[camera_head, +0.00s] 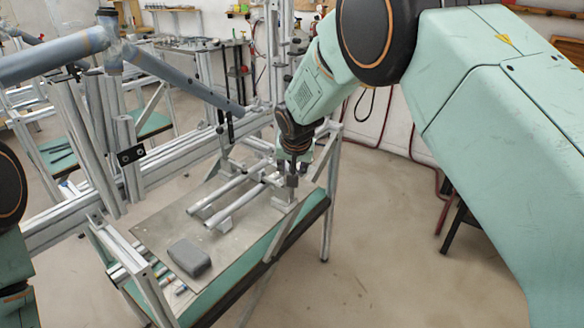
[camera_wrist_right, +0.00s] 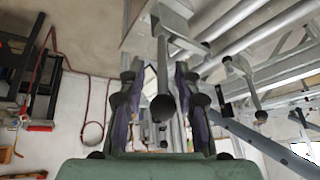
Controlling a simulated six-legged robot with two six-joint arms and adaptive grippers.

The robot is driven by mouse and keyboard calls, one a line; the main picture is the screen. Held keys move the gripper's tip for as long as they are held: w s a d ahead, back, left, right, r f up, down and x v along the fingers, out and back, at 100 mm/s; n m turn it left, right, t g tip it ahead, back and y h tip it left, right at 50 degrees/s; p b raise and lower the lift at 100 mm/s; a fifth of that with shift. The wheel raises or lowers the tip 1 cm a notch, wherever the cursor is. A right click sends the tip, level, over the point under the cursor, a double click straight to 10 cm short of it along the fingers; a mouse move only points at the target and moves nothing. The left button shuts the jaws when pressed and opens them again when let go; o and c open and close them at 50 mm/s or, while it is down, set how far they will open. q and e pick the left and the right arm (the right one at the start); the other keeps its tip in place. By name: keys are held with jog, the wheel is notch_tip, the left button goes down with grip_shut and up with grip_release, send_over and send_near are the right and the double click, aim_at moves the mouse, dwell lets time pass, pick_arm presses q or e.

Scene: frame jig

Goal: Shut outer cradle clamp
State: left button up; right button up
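The cradle (camera_head: 228,197) holds two pale parallel tubes on a grey plate above the workbench. The outer clamp (camera_head: 291,188) stands at the right end of the cradle, partly hidden by my right gripper. In the right wrist view its handle (camera_wrist_right: 163,104), a dark-tipped bar, runs between the two fingers of my right gripper (camera_wrist_right: 160,108). Gaps show on both sides of the handle, so the fingers look open around it. In the head view my right gripper (camera_head: 292,163) is directly above the clamp. My left arm shows only at the left edge; its gripper is out of view.
A dark grey block (camera_head: 190,258) lies on the front of the metal plate (camera_head: 160,228). Aluminium frame posts (camera_head: 130,160) and rails stand left of and behind the plate. Open floor (camera_head: 385,240) lies to the right.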

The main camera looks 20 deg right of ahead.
jog(key=shift+a, duration=0.1)
jog(key=shift+s+r, duration=0.1)
jog(key=shift+r, duration=0.1)
jog(key=v, duration=1.1)
jog(key=shift+s+r, duration=0.15)
jog(key=shift+r, duration=0.05)
